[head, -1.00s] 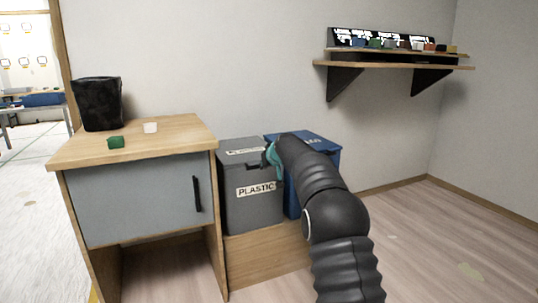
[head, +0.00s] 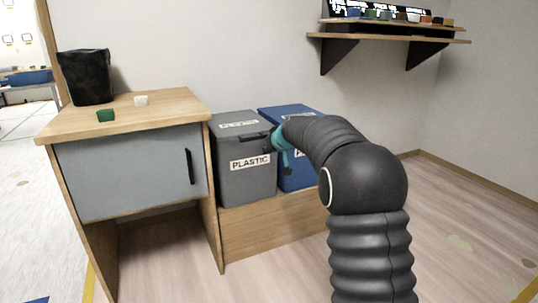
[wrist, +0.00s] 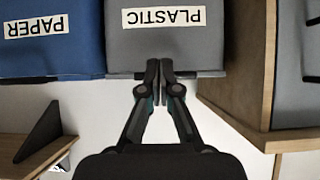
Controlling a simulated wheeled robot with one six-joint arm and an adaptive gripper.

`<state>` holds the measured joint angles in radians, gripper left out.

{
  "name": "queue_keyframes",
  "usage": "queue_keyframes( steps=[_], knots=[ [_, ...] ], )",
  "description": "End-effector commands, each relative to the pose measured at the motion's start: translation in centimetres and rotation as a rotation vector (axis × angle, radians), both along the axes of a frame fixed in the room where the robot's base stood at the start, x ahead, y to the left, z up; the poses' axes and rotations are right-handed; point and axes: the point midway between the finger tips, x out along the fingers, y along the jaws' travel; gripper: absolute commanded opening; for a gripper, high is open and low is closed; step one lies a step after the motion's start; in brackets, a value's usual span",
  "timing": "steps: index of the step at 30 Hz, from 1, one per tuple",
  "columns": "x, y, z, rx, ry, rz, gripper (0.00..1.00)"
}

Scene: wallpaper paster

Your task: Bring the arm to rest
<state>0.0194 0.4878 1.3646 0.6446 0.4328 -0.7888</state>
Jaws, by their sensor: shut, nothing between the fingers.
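My arm reaches up from the bottom right of the head view and bends toward the bins. My gripper (wrist: 160,68) shows in the wrist view with its two fingers together and nothing between them. In that view the picture is upside down, and the fingertips overlap the edge of the grey bin labelled PLASTIC (wrist: 165,45). In the head view the gripper is mostly hidden behind the wrist, in front of the bins. I cannot tell whether it touches a bin.
The grey bin (head: 245,187) and a blue bin (head: 297,180) stand on a wooden base (head: 270,222). Left is a cabinet (head: 130,175) with a black bin (head: 85,78), a green block (head: 106,115) and a white block (head: 141,101). A wall shelf (head: 390,36) holds several blocks. Floor at right is clear.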

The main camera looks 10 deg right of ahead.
Motion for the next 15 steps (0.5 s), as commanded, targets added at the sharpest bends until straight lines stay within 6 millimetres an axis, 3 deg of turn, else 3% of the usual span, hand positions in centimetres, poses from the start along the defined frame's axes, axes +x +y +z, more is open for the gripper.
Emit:
queue_keyframes(
  steps=[7, 11, 15],
  knots=[
    [-0.8, 0.1, -0.7, 0.066, 0.044, -0.035, 0.0],
    [-2.9, 0.3, -4.5, 0.105, 0.171, -0.062, 0.0],
    [-6.5, 0.3, -7.9, 0.121, 0.303, -0.09, 0.0]
  ],
)
